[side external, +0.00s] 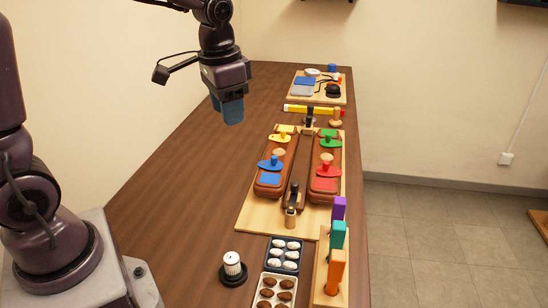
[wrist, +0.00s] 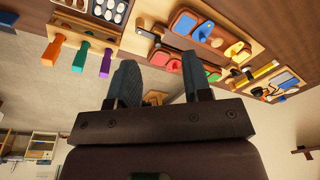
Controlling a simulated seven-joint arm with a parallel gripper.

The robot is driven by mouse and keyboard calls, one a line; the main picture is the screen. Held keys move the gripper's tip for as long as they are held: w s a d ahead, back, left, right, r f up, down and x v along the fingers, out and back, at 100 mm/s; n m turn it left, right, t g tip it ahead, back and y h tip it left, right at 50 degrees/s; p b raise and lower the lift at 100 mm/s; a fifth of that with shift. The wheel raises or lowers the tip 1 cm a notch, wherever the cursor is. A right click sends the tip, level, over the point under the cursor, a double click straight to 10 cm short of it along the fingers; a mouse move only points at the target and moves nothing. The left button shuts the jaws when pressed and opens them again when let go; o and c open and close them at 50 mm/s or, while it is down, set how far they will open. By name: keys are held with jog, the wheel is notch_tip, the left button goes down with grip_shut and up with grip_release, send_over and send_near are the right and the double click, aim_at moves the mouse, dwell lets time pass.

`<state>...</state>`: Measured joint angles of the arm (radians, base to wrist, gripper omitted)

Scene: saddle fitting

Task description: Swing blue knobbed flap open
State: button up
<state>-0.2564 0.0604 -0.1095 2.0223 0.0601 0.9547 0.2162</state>
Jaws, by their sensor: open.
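The blue knobbed flap (side external: 270,163) sits on the left brown saddle half, just beyond a blue square (side external: 270,180). It also shows near the top of the wrist view (wrist: 204,31). I cannot tell what lies under the flap. My gripper (side external: 231,112) hangs in the air above the table, beyond and to the left of the flap, clear of it. Its two blue-grey fingers, seen also in the wrist view (wrist: 160,62), are apart with nothing between them.
Yellow (side external: 280,138), green (side external: 328,141) and red (side external: 328,170) flaps sit close by on the same board. Upright coloured blocks (side external: 338,236) and trays (side external: 285,254) stand nearer the camera. Bare table lies left of the board.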

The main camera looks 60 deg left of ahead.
aim_at(274, 157)
jog(key=w+a+f+m+g, duration=0.1)
jog(key=w+a+f+m, duration=0.45)
jog(key=w, duration=0.25)
jog(key=w+a+f+m, duration=0.45)
jog(key=w+m, duration=0.25)
jog(key=w, duration=0.2)
jog(key=shift+h, duration=0.3)
notch_tip(274, 157, down, 13)
jog(key=shift+d+r, duration=0.1)
grip_shut()
